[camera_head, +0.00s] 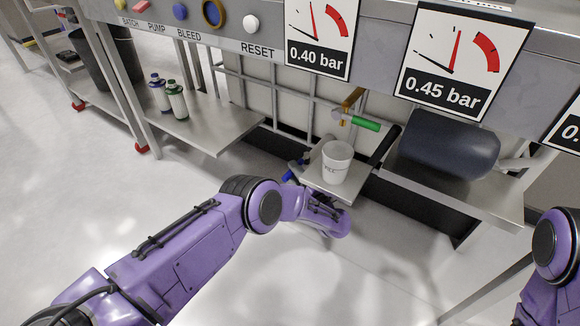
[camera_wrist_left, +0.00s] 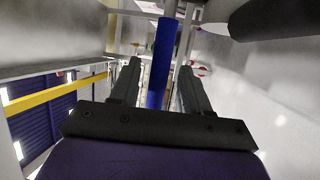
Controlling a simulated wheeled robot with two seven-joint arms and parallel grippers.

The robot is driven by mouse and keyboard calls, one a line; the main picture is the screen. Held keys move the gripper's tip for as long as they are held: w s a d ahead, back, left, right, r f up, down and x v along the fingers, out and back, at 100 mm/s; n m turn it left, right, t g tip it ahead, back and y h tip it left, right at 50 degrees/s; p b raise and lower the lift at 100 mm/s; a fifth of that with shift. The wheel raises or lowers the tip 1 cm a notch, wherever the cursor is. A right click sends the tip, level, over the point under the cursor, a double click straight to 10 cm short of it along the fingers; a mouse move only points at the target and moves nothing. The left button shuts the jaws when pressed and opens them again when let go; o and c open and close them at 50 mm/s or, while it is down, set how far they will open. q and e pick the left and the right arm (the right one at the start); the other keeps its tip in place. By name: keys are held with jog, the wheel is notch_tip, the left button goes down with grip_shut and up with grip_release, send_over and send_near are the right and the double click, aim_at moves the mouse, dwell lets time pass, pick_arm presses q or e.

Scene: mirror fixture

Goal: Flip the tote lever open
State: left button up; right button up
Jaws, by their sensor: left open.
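A blue lever (camera_wrist_left: 162,60) stands lengthwise between the two fingers of my left gripper (camera_wrist_left: 159,68) in the left wrist view. The fingers are open, with a gap visible on each side of the lever. In the head view a blue handle (camera_head: 289,175) shows at the left edge of the small shelf, low in front of the caged tote (camera_head: 262,95). My left forearm reaches to just below that shelf; its fingers are mostly hidden there. My right arm shows only at the right edge, its gripper out of frame.
A white cup (camera_head: 336,162) stands on the small shelf (camera_head: 345,190), close above my left wrist. A green-handled tap (camera_head: 365,124) is above it. A dark cylinder (camera_head: 449,143) lies to the right. Two bottles (camera_head: 177,99) stand on the left shelf. The floor in front is clear.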

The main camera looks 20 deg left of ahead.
pick_arm(q)
jog(key=p+v, duration=0.1)
jog(key=v, duration=0.7)
pick_arm(e)
jog(key=shift+g+y, duration=0.4)
jog(key=shift+g, duration=0.5)
jog(key=s+a+r, duration=0.2)
jog(key=s+r, duration=0.1)
jog(key=shift+a, duration=0.2)
pick_arm(q)
jog(key=shift+a, duration=0.15)
